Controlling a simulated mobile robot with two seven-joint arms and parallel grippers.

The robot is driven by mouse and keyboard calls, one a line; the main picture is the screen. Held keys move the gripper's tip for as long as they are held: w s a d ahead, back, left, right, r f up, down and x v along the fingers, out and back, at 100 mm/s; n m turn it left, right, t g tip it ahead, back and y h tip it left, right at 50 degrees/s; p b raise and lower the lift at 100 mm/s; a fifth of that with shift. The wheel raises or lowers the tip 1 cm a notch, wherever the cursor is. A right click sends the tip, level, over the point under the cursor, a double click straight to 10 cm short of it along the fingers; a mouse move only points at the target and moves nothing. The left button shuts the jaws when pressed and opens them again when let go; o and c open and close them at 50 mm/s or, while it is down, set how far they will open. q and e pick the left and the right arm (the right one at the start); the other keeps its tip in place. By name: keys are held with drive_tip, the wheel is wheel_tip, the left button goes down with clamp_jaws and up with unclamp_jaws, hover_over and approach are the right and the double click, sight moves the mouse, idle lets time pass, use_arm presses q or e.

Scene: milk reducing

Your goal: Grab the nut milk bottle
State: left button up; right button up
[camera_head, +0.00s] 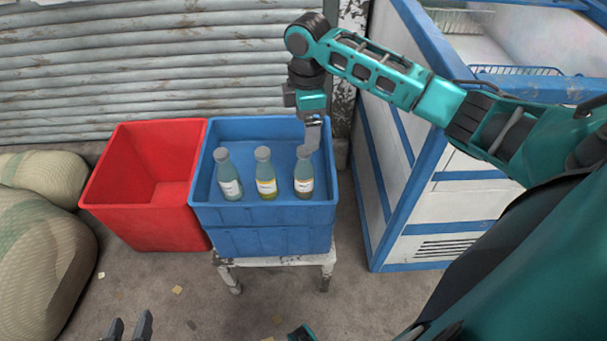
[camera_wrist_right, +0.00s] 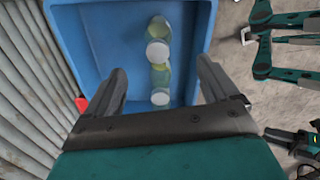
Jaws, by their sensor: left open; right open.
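Three capped bottles stand in a row in the blue crate (camera_head: 265,212): a pale one (camera_head: 228,180) at left, a yellow one (camera_head: 265,180) in the middle, and one with brownish contents (camera_head: 303,178) at right. Their labels are too small to read, so I cannot tell which is nut milk. My right gripper (camera_head: 312,138) hangs over the crate, just above and behind the right bottle. In the right wrist view its fingers are open and apart (camera_wrist_right: 163,78), with bottle caps (camera_wrist_right: 158,52) seen between them, none gripped. My left gripper (camera_head: 129,326) is open and empty at the bottom edge.
A red crate (camera_head: 130,215) stands left of the blue one, empty. The blue crate rests on a worn white stool (camera_head: 280,260). A blue and white freezer (camera_head: 420,215) is close on the right. Full sacks (camera_head: 40,250) lie at left. A corrugated wall (camera_head: 140,60) is behind.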

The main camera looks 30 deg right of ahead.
sight(304, 162)
wheel_tip(304, 162, down, 7)
drive_tip(key=shift+w+d+f+b, duration=0.1)
drive_tip(key=shift+b, duration=1.05)
drive_tip(key=f+b, duration=0.1)
drive_tip(key=f, duration=0.1)
drive_tip(key=f+b, duration=0.1)
drive_tip(key=f, duration=0.2)
drive_tip(key=shift+w+a+f, duration=0.15)
drive_tip(key=shift+a+f, duration=0.05)
drive_tip(key=shift+f, duration=0.1)
drive_tip(key=shift+r, duration=0.1)
drive_tip(key=c, duration=1.6)
clamp_jaws()
